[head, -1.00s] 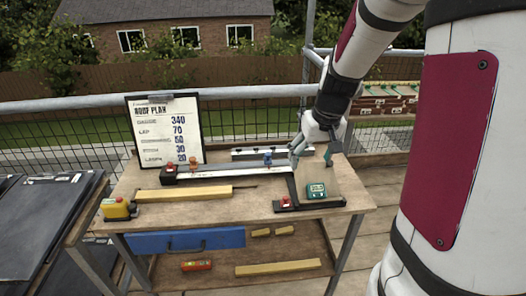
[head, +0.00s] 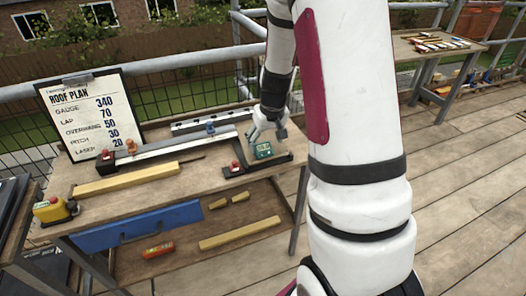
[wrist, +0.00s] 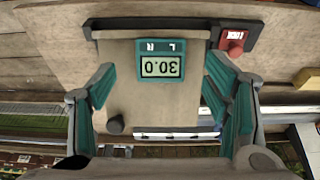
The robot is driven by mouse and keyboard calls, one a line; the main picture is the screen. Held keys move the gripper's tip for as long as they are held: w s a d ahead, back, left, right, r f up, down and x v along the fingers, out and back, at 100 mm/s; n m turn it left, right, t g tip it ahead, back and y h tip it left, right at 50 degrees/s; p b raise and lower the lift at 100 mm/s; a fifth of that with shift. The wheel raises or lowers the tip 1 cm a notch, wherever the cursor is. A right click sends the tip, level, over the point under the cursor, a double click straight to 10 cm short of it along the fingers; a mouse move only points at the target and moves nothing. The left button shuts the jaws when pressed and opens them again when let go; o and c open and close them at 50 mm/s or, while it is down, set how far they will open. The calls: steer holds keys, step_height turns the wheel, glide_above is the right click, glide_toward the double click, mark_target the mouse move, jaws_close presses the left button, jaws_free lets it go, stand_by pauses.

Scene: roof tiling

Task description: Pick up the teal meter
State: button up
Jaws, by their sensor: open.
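The teal meter (head: 263,151) sits at the right end of the workbench, on the dark-edged sliding bevel tool. My gripper (head: 267,133) is open and empty, pointing down just above and behind the meter. In the wrist view its teal-padded fingers (wrist: 160,85) stand to either side of the meter with a gap on both sides. I cannot tell the exact height left between fingertips and meter.
A red lock knob (wrist: 234,44) is close beside the meter. A long metal rule (head: 165,147) and a timber strip (head: 130,179) lie to the left. A yellow tool (head: 53,209) is at the left front corner. The roof plan board (head: 83,117) stands behind.

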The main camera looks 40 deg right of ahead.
mark_target(263, 147)
steer(key=x, duration=0.4)
steer(key=shift+w+f, duration=0.1)
steer(key=shift+w, duration=0.25)
steer(key=c, duration=1.4)
